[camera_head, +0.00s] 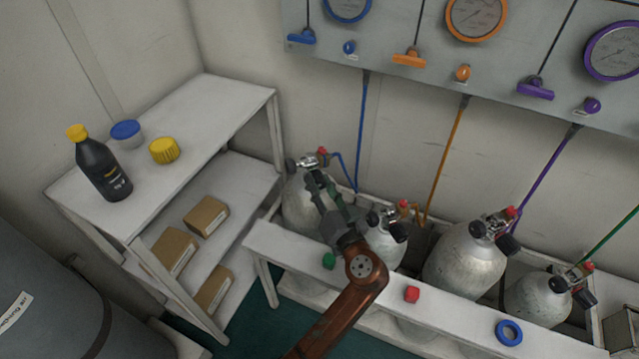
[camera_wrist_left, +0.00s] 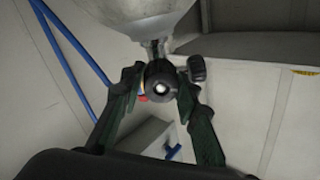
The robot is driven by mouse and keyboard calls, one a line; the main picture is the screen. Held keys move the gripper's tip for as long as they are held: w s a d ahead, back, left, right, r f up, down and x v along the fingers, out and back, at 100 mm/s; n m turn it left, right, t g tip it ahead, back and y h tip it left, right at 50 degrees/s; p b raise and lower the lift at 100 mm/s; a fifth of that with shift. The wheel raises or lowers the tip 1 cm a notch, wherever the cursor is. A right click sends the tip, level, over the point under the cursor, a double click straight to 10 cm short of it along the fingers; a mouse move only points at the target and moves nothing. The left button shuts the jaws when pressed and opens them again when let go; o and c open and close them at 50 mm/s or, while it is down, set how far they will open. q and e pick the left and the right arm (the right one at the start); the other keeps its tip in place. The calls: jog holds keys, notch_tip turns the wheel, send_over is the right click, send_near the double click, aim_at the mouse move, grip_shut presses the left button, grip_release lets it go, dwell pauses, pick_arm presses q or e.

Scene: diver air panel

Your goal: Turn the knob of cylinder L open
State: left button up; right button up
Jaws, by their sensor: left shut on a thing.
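The leftmost grey cylinder (camera_head: 296,208), with the blue hose, stands in the rack; no letter is readable on it. My left gripper (camera_head: 318,184) is at its valve, its arm reaching over the rack's front rail. In the left wrist view, the cylinder's rounded shoulder (camera_wrist_left: 140,14) is at the top. A black round knob (camera_wrist_left: 160,86) with a pale centre faces the camera, and the gripper's green-padded fingers (camera_wrist_left: 160,98) are shut on it from both sides. A second black knob (camera_wrist_left: 197,68) sticks out beside it. My right gripper is not in view.
The rack's white rail (camera_head: 450,306) runs in front of several cylinders. A white shelf (camera_head: 215,105) at left bears a black bottle (camera_head: 104,170) and a yellow lid (camera_head: 164,150). The gauge panel (camera_head: 505,65) is above. A blue hose (camera_head: 362,130) runs close behind the gripper.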

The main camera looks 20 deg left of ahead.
pick_arm(q)
jog(key=o, duration=1.2)
jog(key=shift+c, duration=0.2)
jog(key=v, duration=1.2)
